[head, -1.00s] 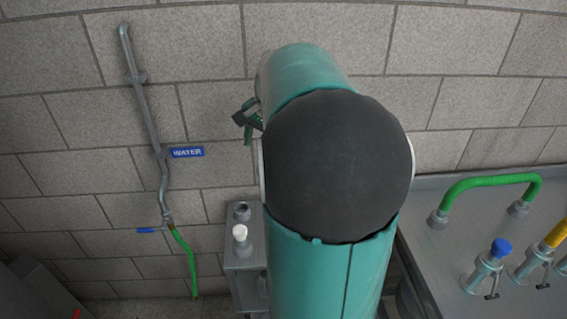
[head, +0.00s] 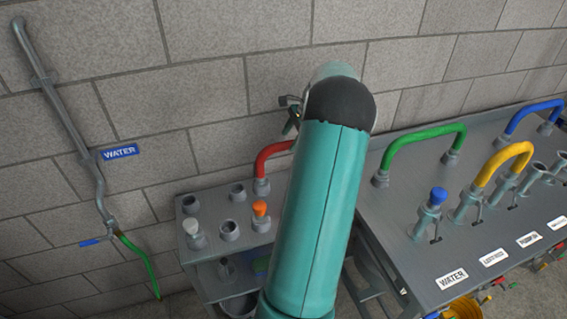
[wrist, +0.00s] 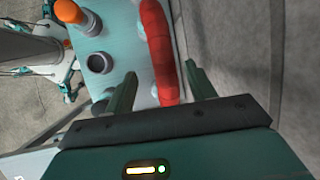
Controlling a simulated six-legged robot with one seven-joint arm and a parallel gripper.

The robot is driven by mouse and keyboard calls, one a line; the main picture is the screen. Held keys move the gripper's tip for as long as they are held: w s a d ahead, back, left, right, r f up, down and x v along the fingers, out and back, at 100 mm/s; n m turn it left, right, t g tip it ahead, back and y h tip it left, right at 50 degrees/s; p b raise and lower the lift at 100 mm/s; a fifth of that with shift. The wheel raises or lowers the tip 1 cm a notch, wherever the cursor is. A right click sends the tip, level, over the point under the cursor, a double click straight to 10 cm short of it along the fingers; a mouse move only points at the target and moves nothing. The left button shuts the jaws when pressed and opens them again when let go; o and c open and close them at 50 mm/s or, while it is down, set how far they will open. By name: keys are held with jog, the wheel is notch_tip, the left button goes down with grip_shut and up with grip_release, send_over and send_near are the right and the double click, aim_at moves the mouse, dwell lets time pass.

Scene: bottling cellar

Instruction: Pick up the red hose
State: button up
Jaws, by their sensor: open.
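The red hose (head: 270,156) arches up from a socket on the grey cart (head: 245,243) in the head view. Its right end is hidden behind my arm. In the wrist view the red hose (wrist: 157,40) runs down the picture along one side of the cart top. My gripper (wrist: 161,69) is open, with one green finger on each side of the hose's line in that view. I cannot tell how far above the hose it is. In the head view my gripper (head: 291,115) shows partly behind my arm, against the wall.
The cart top also has an orange-capped fitting (head: 260,208), a white-capped one (head: 193,229) and empty sockets. A metal bench (head: 400,229) with green (head: 425,132), yellow (head: 503,158) and blue (head: 531,109) hoses stands at right. A wall pipe (head: 66,110) carries a thin green hose.

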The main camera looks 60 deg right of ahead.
aim_at(281, 149)
jog(key=x, duration=0.7)
jog(key=shift+w+d, duration=0.2)
jog(key=shift+w, duration=0.1)
jog(key=shift+r, duration=0.1)
jog(key=c, duration=1)
